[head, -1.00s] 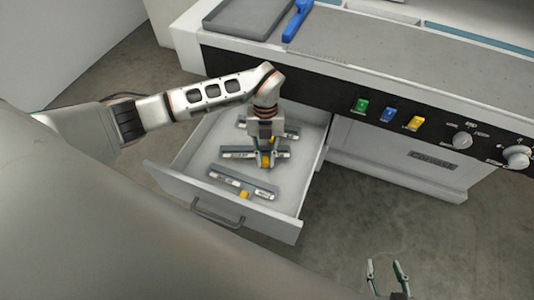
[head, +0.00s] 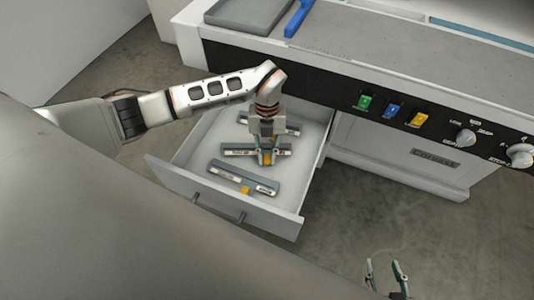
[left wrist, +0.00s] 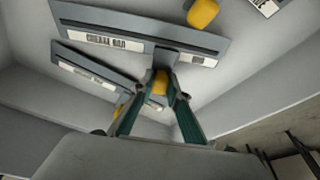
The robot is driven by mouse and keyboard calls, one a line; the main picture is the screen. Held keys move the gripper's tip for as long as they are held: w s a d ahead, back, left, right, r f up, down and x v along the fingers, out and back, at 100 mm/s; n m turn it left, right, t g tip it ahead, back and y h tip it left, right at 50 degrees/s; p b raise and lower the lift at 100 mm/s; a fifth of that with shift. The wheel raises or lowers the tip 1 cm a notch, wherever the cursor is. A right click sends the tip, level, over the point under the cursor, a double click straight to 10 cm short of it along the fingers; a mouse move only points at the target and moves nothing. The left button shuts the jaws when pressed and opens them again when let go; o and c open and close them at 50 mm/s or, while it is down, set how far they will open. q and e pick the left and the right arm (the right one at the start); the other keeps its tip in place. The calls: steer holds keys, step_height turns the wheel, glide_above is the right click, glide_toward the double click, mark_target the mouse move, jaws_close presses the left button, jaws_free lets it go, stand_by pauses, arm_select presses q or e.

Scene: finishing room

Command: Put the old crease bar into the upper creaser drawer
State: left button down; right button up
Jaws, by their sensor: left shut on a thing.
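My left gripper (head: 267,158) reaches down into the open drawer (head: 207,162). It is shut on the yellow grip (left wrist: 160,82) of a dark grey crease bar (head: 236,150) with a pale label. This bar also shows in the left wrist view (left wrist: 135,40), its label upside down. The bar is low in the drawer; I cannot tell whether it touches the floor. Whether it is marked as old is not legible. My right gripper (head: 386,275) is open and empty at the bottom right, outside the drawer.
Another crease bar (head: 243,179) lies nearer the drawer front, and a third (head: 285,128) lies behind the held one. The drawer front with its handle (head: 217,209) is pulled out. The machine's control panel (head: 440,126) is to the right. A grey tray and blue tool (head: 298,20) lie on top.

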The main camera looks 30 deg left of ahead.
arm_select(q)
steer(key=shift+f, duration=0.2)
steer(key=c, duration=2)
jaws_free()
steer(key=shift+o, duration=0.6)
steer(key=v, duration=1.2)
